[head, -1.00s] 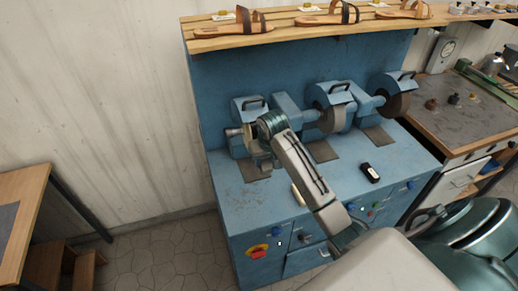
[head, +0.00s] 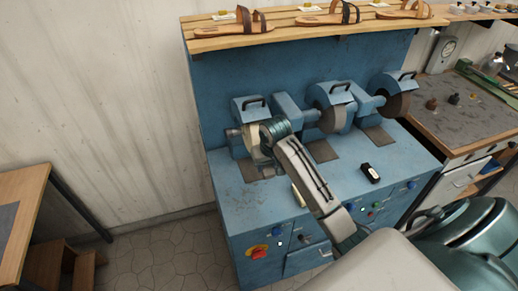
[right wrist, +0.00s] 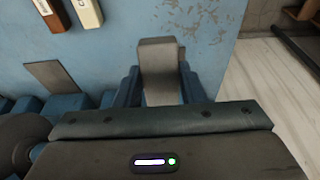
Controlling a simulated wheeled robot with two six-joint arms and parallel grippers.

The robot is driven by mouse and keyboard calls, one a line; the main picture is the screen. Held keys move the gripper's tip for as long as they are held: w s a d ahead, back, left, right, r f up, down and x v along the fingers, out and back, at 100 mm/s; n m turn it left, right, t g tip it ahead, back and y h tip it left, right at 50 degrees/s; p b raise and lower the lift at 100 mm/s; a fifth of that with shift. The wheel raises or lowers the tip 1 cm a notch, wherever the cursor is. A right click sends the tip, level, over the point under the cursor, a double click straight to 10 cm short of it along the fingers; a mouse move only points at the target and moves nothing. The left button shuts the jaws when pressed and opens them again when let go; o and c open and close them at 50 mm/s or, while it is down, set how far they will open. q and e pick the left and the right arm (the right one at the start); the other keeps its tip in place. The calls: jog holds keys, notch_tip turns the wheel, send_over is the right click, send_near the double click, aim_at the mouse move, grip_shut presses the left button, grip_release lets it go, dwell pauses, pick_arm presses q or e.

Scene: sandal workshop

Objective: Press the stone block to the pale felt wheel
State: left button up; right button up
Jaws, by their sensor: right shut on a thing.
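The pale felt wheel (head: 249,134) is the leftmost wheel on the blue machine in the head view, partly hidden behind my right wrist. My right gripper (head: 266,171) is low in front of this wheel, above the bench top. In the right wrist view my right gripper (right wrist: 160,88) is shut on the grey stone block (right wrist: 160,58), which stands out from between the blue fingers. In the head view the block is mostly hidden, and I cannot tell whether it touches the wheel. My left gripper is not in view.
A grey wheel (head: 327,118) and a dark brown wheel (head: 397,105) are farther right on the machine. Sandals (head: 322,15) stand on the shelf above.

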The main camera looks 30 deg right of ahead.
jog(key=s, duration=0.3)
jog(key=s+a+f, duration=0.1)
jog(key=s, duration=0.1)
jog(key=shift+a, duration=0.1)
jog(key=shift+f, duration=0.1)
dwell(0.4)
